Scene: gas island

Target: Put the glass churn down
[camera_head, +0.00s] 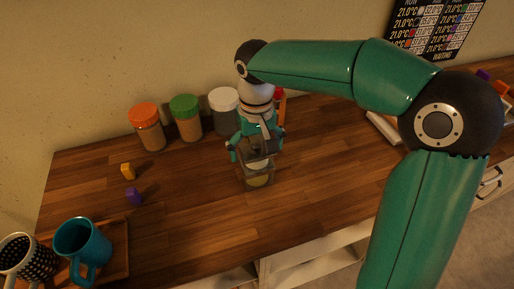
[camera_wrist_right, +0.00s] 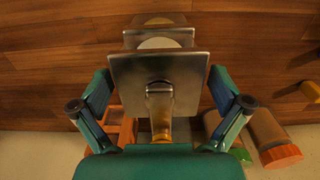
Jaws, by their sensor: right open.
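The glass churn (camera_head: 257,172) is a clear square jar with a metal top, upright at the middle of the wooden counter. Its base appears to rest on the wood. In the right wrist view its square metal lid (camera_wrist_right: 185,68) and upright metal fitting show, with a pale round shape behind. My right gripper (camera_head: 257,146) comes from above and behind the churn. It is open, with one finger on each side of the churn's top and visible gaps between. In the right wrist view the fingers (camera_wrist_right: 160,88) are spread wide. My left gripper is not in view.
Jars with orange (camera_head: 144,113), green (camera_head: 184,103) and white (camera_head: 223,98) lids stand along the wall, left of the churn. Small yellow (camera_head: 128,171) and purple (camera_head: 134,195) blocks lie left. A teal mug (camera_head: 84,246) and a dotted mug (camera_head: 24,262) stand front left. The counter beside the churn is clear.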

